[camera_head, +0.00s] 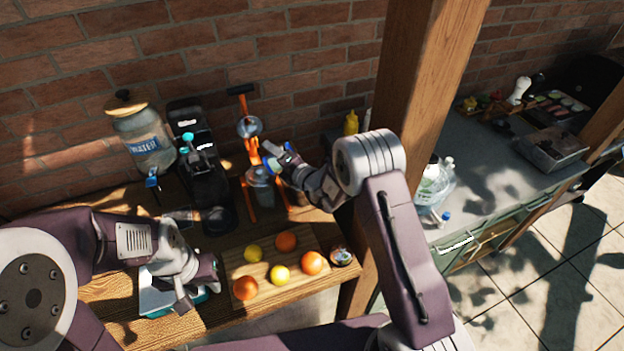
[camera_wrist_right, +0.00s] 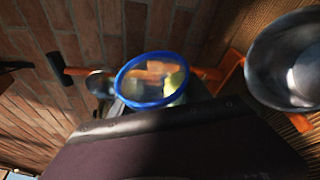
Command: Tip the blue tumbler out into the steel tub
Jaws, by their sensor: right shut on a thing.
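The blue tumbler (camera_head: 272,163) is held by my right gripper (camera_head: 278,159) beside the orange press in the head view. In the right wrist view the blue rim of the tumbler (camera_wrist_right: 125,77) faces the camera, and something pale yellow shows inside it. A round steel vessel, apparently the steel tub (camera_wrist_right: 262,75), is at the right of the wrist view, apart from the tumbler. In the head view the steel tub (camera_head: 262,194) appears below the tumbler, partly hidden. My left gripper (camera_head: 185,303) is low at the table's front left; its finger gap is unclear.
A water jar (camera_head: 143,140) and a black coffee machine (camera_head: 200,160) stand at the back left. The orange press (camera_head: 251,150) is close to my right gripper. A wooden board (camera_head: 262,274) with several fruits lies in front. A wooden post (camera_head: 425,75) rises at the right.

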